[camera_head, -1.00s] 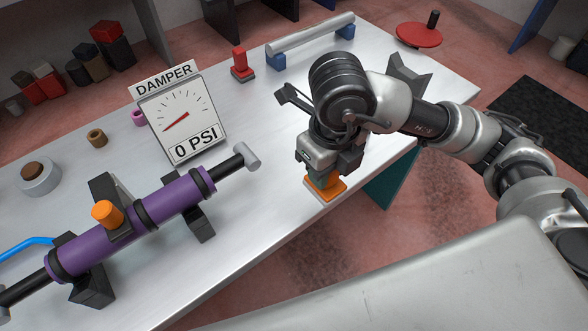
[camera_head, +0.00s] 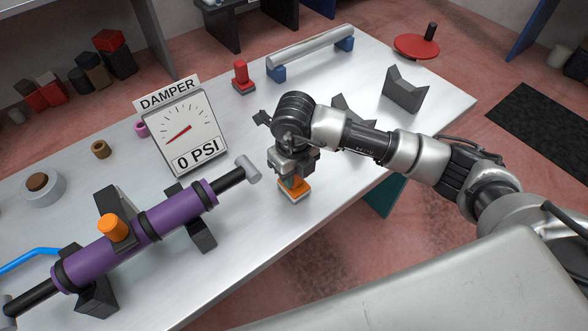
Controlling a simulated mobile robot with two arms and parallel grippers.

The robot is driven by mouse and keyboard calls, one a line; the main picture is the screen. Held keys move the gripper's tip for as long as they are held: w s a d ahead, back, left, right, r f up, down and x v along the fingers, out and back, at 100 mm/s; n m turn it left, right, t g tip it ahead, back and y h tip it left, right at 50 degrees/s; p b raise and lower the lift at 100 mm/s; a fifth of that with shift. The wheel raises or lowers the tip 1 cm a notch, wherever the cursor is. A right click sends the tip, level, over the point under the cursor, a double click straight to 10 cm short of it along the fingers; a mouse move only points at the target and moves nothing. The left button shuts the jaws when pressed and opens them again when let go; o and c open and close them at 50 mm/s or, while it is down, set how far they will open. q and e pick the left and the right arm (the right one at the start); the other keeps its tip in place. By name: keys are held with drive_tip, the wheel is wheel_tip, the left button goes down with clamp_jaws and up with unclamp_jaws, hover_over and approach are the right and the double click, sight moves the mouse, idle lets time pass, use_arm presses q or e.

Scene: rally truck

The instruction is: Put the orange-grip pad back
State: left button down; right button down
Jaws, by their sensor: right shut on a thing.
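The orange-grip pad (camera_head: 294,191) is an orange block on a pale base plate, near the front edge of the table, right of the damper's rod end. My right gripper (camera_head: 293,178) points down from above and is shut on its orange grip, which the fingers partly hide. I cannot tell whether the base touches the table or hangs just above it. My left gripper is not in view.
A purple damper (camera_head: 175,215) lies in black cradles at left, with a gauge (camera_head: 187,140) reading 0 PSI behind it. A red-grip pad (camera_head: 242,77), a silver bar (camera_head: 310,48) on blue stands and black V-blocks (camera_head: 405,90) stand farther back.

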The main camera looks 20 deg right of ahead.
drive_tip(key=shift+f+b, duration=0.25)
drive_tip(key=shift+b, duration=0.1)
drive_tip(key=c, duration=0.8)
unclamp_jaws()
drive_tip(key=shift+r, duration=0.1)
drive_tip(key=shift+r+p, duration=0.1)
drive_tip(key=shift+p, duration=0.3)
drive_tip(key=r, duration=0.3)
drive_tip(key=r+b, duration=0.1)
drive_tip(key=r, duration=0.3)
drive_tip(key=r+b, duration=0.1)
drive_tip(key=r, duration=0.2)
drive_tip(key=shift+w+a+r, duration=0.15)
drive_tip(key=shift+w+r, duration=0.15)
